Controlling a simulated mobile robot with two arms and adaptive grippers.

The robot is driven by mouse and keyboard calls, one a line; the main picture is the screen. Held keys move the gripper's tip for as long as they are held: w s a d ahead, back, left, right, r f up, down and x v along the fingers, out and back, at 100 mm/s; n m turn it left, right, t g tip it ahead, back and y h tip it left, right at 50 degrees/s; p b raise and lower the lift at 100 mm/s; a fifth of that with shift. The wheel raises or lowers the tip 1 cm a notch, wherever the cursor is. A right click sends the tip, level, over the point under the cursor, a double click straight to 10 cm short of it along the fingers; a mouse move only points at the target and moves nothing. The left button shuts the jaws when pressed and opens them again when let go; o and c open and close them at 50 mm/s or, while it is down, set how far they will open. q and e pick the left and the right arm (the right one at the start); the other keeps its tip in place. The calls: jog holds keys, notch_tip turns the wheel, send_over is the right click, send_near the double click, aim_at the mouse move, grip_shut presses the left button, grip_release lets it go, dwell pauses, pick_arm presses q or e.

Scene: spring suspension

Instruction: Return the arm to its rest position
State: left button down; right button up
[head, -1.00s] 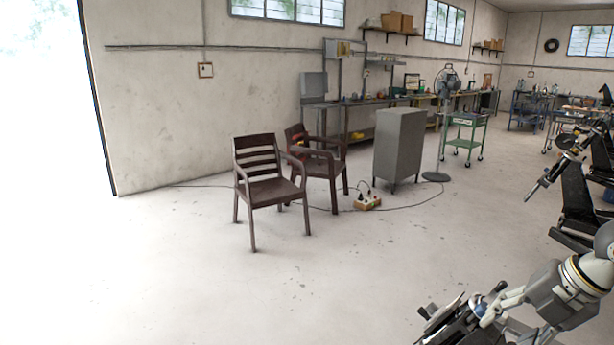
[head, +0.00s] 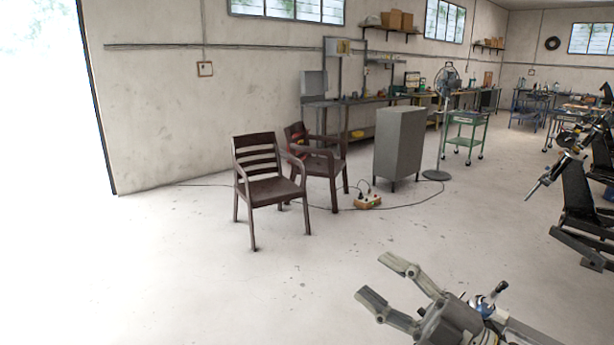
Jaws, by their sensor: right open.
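My right gripper (head: 384,280) is at the lower right of the head view, above the pale floor. Its two fingers are spread apart and point to the upper left. Nothing is between them. Part of a dark object with a blue-ended fitting (head: 487,302) shows just behind the gripper and is partly hidden by it. My left gripper is not in the picture.
Two brown chairs (head: 268,190) stand in the middle, with a power box (head: 367,202) and cable on the floor. A grey cabinet (head: 399,145), a fan (head: 446,85) and a green cart (head: 464,135) stand behind. Dark machinery (head: 580,205) is at the right. The floor at front left is clear.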

jog(key=w+d+f+m+t+h, duration=0.1)
jog(key=d+f+m+t+h, duration=0.4)
jog(key=d+f+m+h, duration=1)
jog(key=s+a+f+m+g+h, duration=0.2)
jog(key=s+f+m+g+h, duration=0.3)
jog(key=f, duration=0.3)
jog(key=s+a+f+m+g+y, duration=0.1)
jog(key=s+a+f+g+y, duration=0.1)
jog(key=s+f+g, duration=0.6)
jog(key=s+a+f+g+y, duration=0.1)
jog(key=s+a+f+g, duration=0.15)
jog(key=s+f, duration=0.85)
jog(key=f, duration=0.9)
jog(key=s+f, duration=0.2)
jog(key=f, duration=0.8)
jog(key=s+d+f+g, duration=0.1)
jog(key=s+d+f, duration=0.2)
jog(key=s+f, duration=1.4)
